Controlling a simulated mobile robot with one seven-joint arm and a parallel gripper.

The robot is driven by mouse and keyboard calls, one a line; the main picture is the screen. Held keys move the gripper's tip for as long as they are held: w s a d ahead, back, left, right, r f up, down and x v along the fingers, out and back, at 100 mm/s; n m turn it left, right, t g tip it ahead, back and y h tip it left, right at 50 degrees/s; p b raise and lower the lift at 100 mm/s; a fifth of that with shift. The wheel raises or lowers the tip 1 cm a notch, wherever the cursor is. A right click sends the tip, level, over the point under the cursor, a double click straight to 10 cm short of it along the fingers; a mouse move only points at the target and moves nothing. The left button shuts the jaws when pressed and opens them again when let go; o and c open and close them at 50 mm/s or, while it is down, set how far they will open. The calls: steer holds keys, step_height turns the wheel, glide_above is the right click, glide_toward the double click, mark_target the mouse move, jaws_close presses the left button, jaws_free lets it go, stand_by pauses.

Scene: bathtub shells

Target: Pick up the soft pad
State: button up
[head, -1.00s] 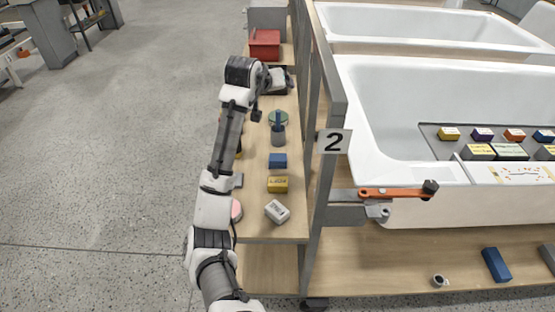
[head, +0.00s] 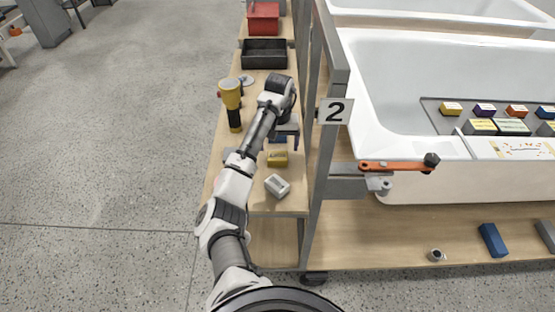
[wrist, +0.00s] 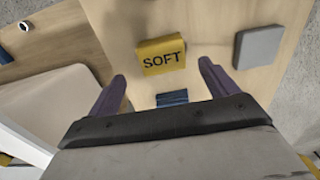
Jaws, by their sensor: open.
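The soft pad (wrist: 162,57) is a yellow block with "SOFT" in dark letters, lying on the wooden shelf top. In the wrist view it is at the upper middle, ahead of and between my fingertips, not touching them. In the head view the yellow pad (head: 277,158) lies just below my gripper (head: 286,138), on the near side. My gripper (wrist: 160,78) is open and empty, with its two purple fingers spread above the shelf.
A blue block (wrist: 172,98) lies between my fingers, close to the pad. A grey block (wrist: 259,46) lies to the right. A white block (head: 277,186) is nearer the shelf's front. A yellow-and-black tool (head: 231,100) and black tray (head: 264,54) stand farther back. The rack post (head: 325,130) rises close on the right.

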mark_target(278, 155)
steer(key=f, duration=0.1)
steer(key=f+p, duration=0.1)
steer(key=f, duration=0.2)
steer(key=shift+s+a+f+p, duration=0.1)
steer(key=shift+s+a+p, duration=0.15)
steer(key=shift+p, duration=0.05)
steer(key=shift+f, duration=0.6)
steer(key=c, duration=1.1)
steer(key=shift+o, duration=0.2)
steer(key=shift+r, duration=0.1)
step_height(278, 155, up, 20)
steer(key=p, duration=0.1)
